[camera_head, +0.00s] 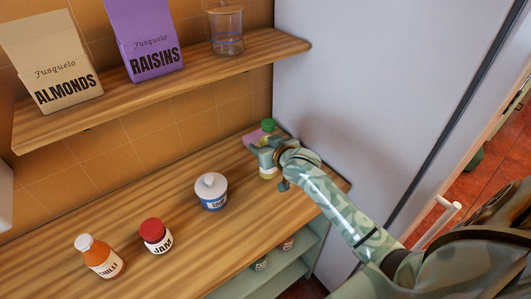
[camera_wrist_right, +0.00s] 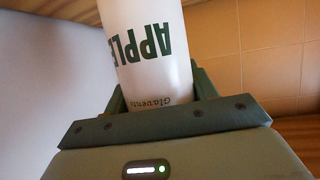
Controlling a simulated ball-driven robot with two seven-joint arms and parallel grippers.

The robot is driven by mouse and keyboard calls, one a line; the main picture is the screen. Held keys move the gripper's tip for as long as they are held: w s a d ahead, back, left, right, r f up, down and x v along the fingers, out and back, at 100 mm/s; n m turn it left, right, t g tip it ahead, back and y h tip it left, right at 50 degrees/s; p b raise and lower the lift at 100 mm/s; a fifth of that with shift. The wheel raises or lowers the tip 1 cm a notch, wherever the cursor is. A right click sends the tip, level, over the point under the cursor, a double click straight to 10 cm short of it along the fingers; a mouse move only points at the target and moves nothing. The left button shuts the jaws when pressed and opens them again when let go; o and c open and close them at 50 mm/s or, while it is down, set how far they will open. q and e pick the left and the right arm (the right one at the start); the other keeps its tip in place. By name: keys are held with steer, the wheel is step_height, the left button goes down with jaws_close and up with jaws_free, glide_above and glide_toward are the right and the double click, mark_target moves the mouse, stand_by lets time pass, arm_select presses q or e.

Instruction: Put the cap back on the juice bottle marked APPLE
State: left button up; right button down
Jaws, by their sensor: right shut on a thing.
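A pale bottle marked APPLE (camera_wrist_right: 150,55) stands between the fingers of my right gripper in the right wrist view, its lettering upside down. In the head view my right gripper (camera_head: 267,157) is at the back right of the counter by the fridge side, shut on this bottle. The bottle's lower part (camera_head: 267,173) shows below the fingers. A round green top (camera_head: 267,125), which looks like a cap, shows just above the gripper; I cannot tell whether it sits on this bottle. The bottle's top is out of the wrist view. My left gripper is not in view.
A sugar pot (camera_head: 211,193), a JAM jar (camera_head: 155,237) and a CHILLI bottle (camera_head: 99,257) stand on the wooden counter. A pink thing (camera_head: 252,138) is partly hidden behind my gripper. The shelf above holds ALMONDS (camera_head: 50,62), RAISINS (camera_head: 146,38) and a glass (camera_head: 226,30).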

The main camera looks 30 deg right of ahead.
steer(key=shift+w+d+f+b, duration=0.15)
steer(key=shift+f+b, duration=0.4)
steer(key=shift+f, duration=1.15)
steer(key=shift+f, duration=0.15)
steer(key=shift+c, duration=2.4)
jaws_free()
steer(key=shift+s+r, duration=0.25)
steer(key=shift+s, duration=0.1)
steer(key=d+p+v, duration=0.1)
steer(key=p+v, duration=0.2)
steer(key=v, duration=0.8)
steer(key=shift+a, duration=0.5)
